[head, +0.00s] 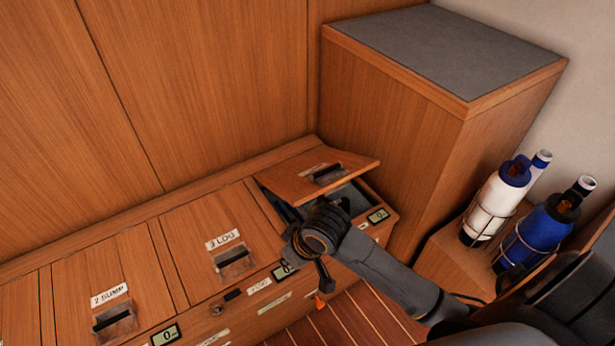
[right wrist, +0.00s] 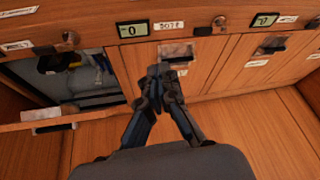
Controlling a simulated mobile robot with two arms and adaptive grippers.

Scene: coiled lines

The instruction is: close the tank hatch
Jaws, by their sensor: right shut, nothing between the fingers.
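The hatch lid (head: 300,185) at the right end of the wooden bench stands partly open, tilted up over a dark opening. It has a recessed handle; its label is too small to read. In the right wrist view, the lid (right wrist: 35,137) and the compartment with dark and blue items inside (right wrist: 70,75) are at the left. My right gripper (head: 293,243) is shut and empty, just in front of and left of the open hatch. In the right wrist view my gripper (right wrist: 160,72) points near the neighbouring hatch's handle. My left gripper is not in view.
Closed hatches labelled 3 LOG (head: 222,240) and 2 SUMP (head: 109,295) lie to the left. A tall wooden cabinet (head: 390,130) stands right behind the open hatch. White (head: 497,205) and blue (head: 540,235) bottles stand in wire holders at the right.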

